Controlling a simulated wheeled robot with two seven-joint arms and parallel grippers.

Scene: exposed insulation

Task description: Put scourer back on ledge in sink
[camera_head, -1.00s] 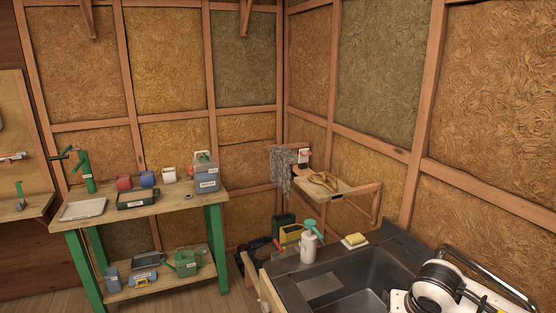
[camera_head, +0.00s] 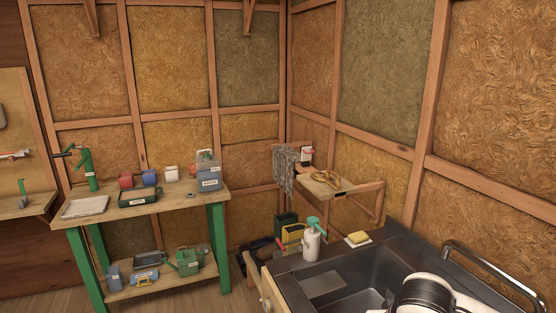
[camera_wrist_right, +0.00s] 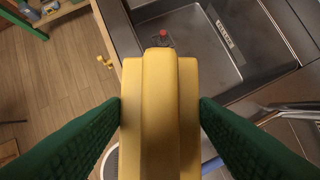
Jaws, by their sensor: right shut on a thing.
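My right gripper (camera_wrist_right: 160,112) has green textured fingers, which are shut on a yellow block that looks like the scourer (camera_wrist_right: 160,75). The block has a raised middle band and fills the space between the fingers. Behind it in the wrist view is the metal sink (camera_wrist_right: 205,70), with a small red object (camera_wrist_right: 164,36) in the basin. In the head view the sink (camera_head: 372,268) is at the lower right. My right gripper and its load are hidden there; only my white and black arm shows. My left gripper is not in view.
A yellow sponge (camera_head: 358,237) lies on a white piece at the sink's back edge. A white pump bottle (camera_head: 311,244) with a green top stands left of it. A metal rail (camera_head: 478,262) curves at the right. A green-legged workbench (camera_head: 150,206) stands left.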

